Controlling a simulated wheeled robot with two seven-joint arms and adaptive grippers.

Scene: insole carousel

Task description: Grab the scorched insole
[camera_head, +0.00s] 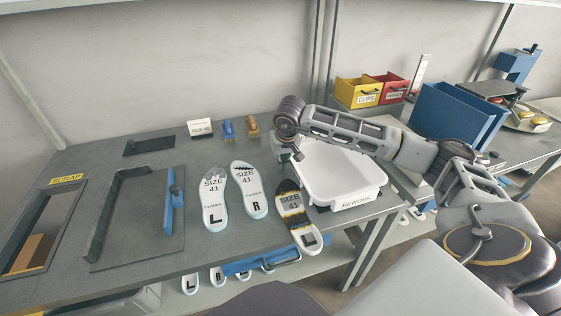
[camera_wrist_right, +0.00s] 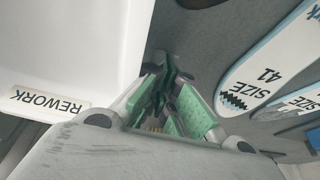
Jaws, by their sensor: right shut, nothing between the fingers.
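The scorched insole (camera_head: 295,215) lies on the grey table in the head view, toe end dark and brown-edged, white heel end toward the table's front edge. It is marked SIZE 41 and L. I cannot clearly pick it out in the right wrist view. My right gripper (camera_head: 298,155) is above the table beyond the insole's toe, beside the white REWORK tub. In the right wrist view its green-padded fingers (camera_wrist_right: 172,75) are shut and empty. My left gripper is not in view.
The white REWORK tub (camera_head: 345,190) stands close at right. A SCRAP opening (camera_head: 42,228) is at far left.

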